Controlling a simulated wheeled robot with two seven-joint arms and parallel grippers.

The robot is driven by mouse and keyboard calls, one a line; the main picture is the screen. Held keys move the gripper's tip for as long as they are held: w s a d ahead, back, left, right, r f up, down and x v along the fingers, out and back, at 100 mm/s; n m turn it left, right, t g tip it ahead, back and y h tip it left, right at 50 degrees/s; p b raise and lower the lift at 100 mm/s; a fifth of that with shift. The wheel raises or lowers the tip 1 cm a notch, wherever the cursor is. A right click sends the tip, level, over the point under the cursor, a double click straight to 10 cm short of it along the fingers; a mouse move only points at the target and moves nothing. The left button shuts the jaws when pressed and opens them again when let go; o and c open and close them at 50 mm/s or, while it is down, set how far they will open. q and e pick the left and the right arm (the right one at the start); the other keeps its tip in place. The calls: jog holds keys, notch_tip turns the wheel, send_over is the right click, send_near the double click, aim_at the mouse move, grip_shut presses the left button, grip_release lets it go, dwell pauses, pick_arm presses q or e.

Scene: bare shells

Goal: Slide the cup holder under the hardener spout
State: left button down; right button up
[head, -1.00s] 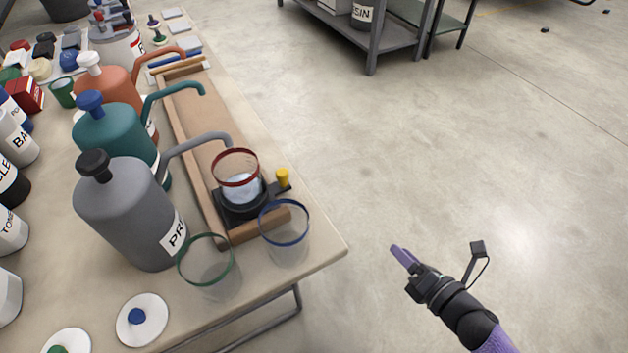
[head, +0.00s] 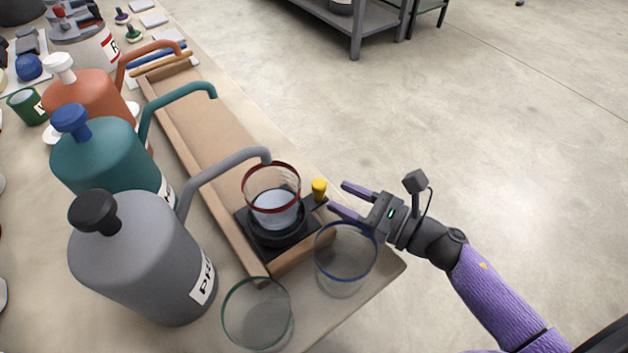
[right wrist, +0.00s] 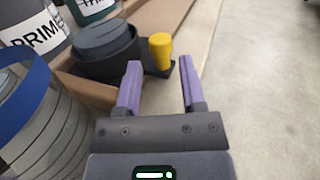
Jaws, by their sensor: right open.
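The cup holder (head: 244,218) is a black sled at the near end of a wooden track (head: 205,120), below the grey spout's tip. It bears a clear red-rimmed cup (head: 273,197) with pale contents. Its yellow knob (head: 319,188) sticks up on the right. My right gripper (head: 338,198) is open and empty, just right of the knob. In the right wrist view the knob (right wrist: 160,50) appears ahead between the fingertips (right wrist: 158,66), apart from them. The grey, teal and orange bottles have spouts over the track; I cannot read a hardener label. My left gripper is out of view.
A clear blue-rimmed cup (head: 345,265) stands close below my right gripper, and a green-rimmed cup (head: 257,315) stands left of it. The grey bottle (head: 140,260) is labelled as primer. The track beyond the holder is clear. Open floor lies right of the table.

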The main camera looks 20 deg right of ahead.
aim_at(319, 183)
jog(key=x, duration=0.5)
jog(key=shift+w+a, duration=0.1)
jog(key=shift+w, duration=0.05)
jog(key=shift+c, duration=0.2)
grip_shut()
dwell(0.3)
dwell(0.4)
dwell(0.4)
